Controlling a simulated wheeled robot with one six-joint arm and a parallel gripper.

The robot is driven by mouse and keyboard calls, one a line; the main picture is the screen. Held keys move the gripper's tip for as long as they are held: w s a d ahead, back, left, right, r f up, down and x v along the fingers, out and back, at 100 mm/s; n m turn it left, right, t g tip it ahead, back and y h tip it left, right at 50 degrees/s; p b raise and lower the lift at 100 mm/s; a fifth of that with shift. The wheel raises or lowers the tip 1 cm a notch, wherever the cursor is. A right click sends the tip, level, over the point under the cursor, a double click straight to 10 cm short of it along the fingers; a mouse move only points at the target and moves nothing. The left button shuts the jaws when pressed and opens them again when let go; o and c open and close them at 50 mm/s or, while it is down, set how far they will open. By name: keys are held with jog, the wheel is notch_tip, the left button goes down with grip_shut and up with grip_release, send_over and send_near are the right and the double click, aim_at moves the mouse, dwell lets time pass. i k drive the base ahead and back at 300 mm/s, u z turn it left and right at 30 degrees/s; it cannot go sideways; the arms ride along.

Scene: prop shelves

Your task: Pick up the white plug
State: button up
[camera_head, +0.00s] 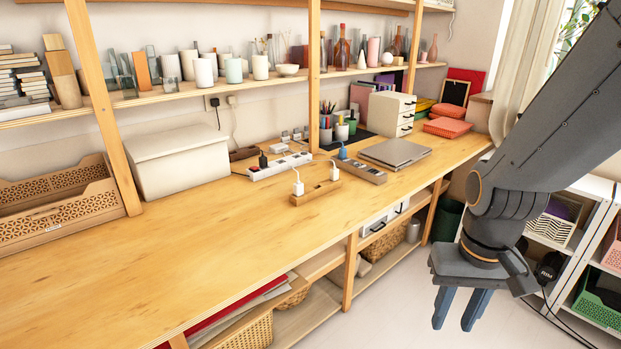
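Two white plugs stand upright on the wooden power strip in the middle of the worktop: a left one (298,186) and a right one (334,173). The wooden power strip (314,194) lies near the worktop's front edge. A white cable rises from each plug. My gripper (455,325) hangs at the right, out in front of the worktop and well apart from the plugs. It points down, its two blue-grey fingers are apart, and nothing is between them.
A white power strip (279,166) with a black plug (263,160) lies behind. A grey-brown strip (362,172) with a blue plug (342,153) and a laptop (395,153) lie right. A cream box (177,163) stands left. The front-left worktop (170,260) is clear.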

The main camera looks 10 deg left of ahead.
aim_at(298, 186)
jog(key=u, duration=0.4)
jog(key=i, duration=1.35)
jog(key=u, duration=0.6)
